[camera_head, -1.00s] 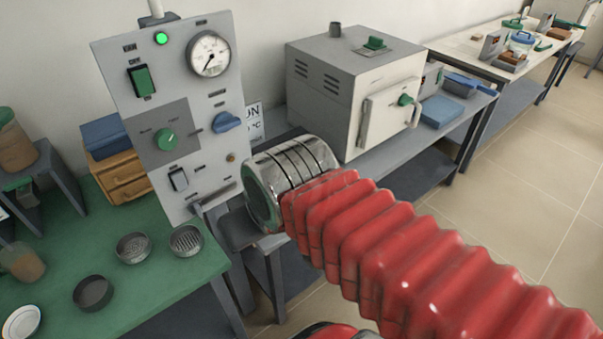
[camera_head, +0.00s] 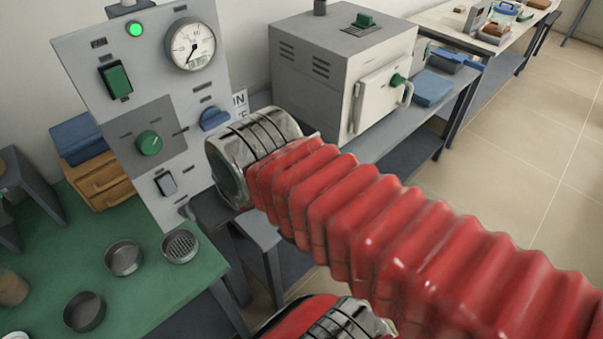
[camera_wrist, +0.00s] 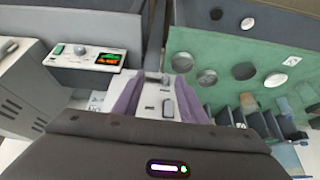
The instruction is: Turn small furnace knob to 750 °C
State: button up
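A grey control panel (camera_head: 190,95) stands at the left in the head view. It carries a green round knob (camera_head: 149,143), a blue knob (camera_head: 214,118), a green rocker switch (camera_head: 115,80), a lit green lamp (camera_head: 135,29) and a round gauge (camera_head: 190,44). A small box furnace (camera_head: 330,75) stands to its right. My gripper is hidden in the head view behind my arm. In the wrist view my gripper (camera_wrist: 157,100) has two purple fingers apart, with a pale surface and a small dark switch (camera_wrist: 168,108) seen between them. No contact or held object is visible.
A green table (camera_head: 150,290) with several round dishes lies at the lower left. A wooden drawer box (camera_head: 104,182) stands behind it. A panel with a lit display (camera_wrist: 108,59) shows in the wrist view. A grey bench (camera_head: 425,110) bears the furnace. Open tiled floor (camera_head: 500,180) lies right.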

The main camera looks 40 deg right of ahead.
jog(key=shift+o, duration=1.4)
jog(key=shift+d+f+g, duration=0.1)
jog(key=shift+f+g, duration=0.2)
jog(key=shift+f, duration=0.3)
jog(key=w+d+f+m+y, duration=0.3)
jog(key=f+m+y, duration=0.2)
jog(key=f+y, duration=0.15)
jog(key=w+d+f+m+y, duration=0.3)
jog(key=f+m+y, duration=0.2)
jog(key=f, duration=0.2)
jog(key=s+d+f+m+t+h, duration=0.1)
jog(key=d+f+m+t+h, duration=0.2)
jog(key=d, duration=0.5)
jog(key=s+d+f+m+t+h, duration=0.1)
jog(key=d+f+m+t+h, duration=0.3)
jog(key=d, duration=0.5)
jog(key=s+d+f+m+t+h, duration=0.1)
jog(key=d+f+m+t+h, duration=0.3)
jog(key=d+f+m+t, duration=0.1)
jog(key=d+m+t, duration=0.1)
jog(key=d+m, duration=0.1)
jog(key=d, duration=0.1)
jog(key=shift+d+f, duration=0.3)
jog(key=shift+w, duration=0.15)
